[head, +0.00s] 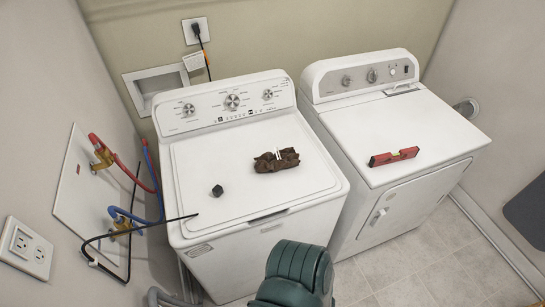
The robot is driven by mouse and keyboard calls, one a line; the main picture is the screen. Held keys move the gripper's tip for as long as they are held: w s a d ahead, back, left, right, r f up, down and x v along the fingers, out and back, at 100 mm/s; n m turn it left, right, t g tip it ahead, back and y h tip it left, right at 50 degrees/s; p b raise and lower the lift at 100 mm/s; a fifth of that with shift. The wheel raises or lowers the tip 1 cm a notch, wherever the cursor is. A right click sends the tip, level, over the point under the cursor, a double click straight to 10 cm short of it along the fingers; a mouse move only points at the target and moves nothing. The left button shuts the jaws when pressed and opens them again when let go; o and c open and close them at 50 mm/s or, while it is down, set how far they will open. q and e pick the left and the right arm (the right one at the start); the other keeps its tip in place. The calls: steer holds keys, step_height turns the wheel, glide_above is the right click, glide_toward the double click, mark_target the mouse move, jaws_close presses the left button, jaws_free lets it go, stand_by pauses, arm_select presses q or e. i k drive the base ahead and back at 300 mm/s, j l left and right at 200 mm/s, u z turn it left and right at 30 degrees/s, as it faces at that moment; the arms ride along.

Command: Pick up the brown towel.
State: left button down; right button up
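The brown towel (268,164) lies crumpled in a small bundle on the flat white lid of the left machine (235,212), right of the lid's middle. A small white piece (278,153) shows on top of it; I cannot tell what it is. Nothing is holding the towel. No fingertips of my left or right gripper can be made out in the head view.
A small dark object (217,190) lies left of the towel. A red level (394,156) lies on the right machine (440,127). Red and blue hoses (148,217) and a black cable (150,227) run along the left side. The lid around the towel is mostly clear.

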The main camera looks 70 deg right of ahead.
mark_target(285, 158)
steer(key=z, duration=2.65)
